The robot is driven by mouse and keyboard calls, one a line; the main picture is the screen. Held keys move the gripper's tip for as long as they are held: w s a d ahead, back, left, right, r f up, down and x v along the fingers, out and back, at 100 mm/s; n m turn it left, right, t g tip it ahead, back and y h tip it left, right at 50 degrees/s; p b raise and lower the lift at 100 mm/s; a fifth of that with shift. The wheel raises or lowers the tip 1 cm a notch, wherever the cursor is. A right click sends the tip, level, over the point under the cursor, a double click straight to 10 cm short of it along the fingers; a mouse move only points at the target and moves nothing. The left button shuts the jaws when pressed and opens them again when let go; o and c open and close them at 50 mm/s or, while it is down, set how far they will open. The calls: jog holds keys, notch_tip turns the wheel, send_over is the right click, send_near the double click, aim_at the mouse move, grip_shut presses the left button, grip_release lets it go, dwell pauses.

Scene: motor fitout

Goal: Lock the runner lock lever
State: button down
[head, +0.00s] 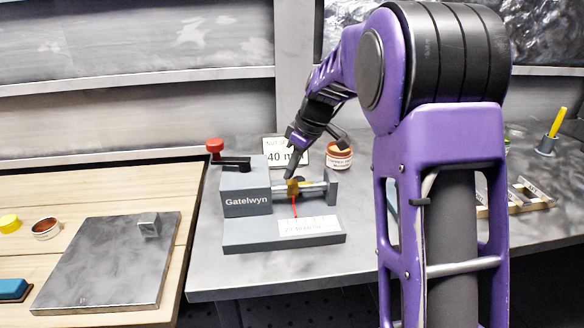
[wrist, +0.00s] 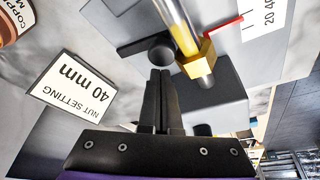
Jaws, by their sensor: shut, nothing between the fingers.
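The grey Gatelwyn fixture (head: 246,200) stands on the bench, with a black lever (head: 234,161) and a red knob (head: 214,146) at its upper left. A brass hex nut (head: 293,188) sits on its rod and also shows in the wrist view (wrist: 197,62). A red pointer (wrist: 222,28) extends beside the nut. In the wrist view a black bar with a round end (wrist: 160,50) lies just beyond my fingertips; I cannot tell if it is the runner lock lever. My gripper (head: 290,177) is shut and empty, pointing down beside the nut. Contact is unclear.
A sign reading "NUT SETTING 40 mm" (wrist: 68,82) stands close to my gripper. A small labelled jar (head: 339,155) is behind the fixture. A grey plate (head: 110,265) lies on the wooden bench at left. The grey bench behind the fixture is partly clear.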

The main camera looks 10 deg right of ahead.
jog(key=n, duration=0.1)
jog(key=d+n, duration=0.1)
jog(key=d+n+g, duration=0.1)
jog(key=shift+s+n+y, duration=0.3)
jog(key=shift+n, duration=0.1)
jog(key=shift+d, duration=0.2)
jog(key=shift+r, duration=0.1)
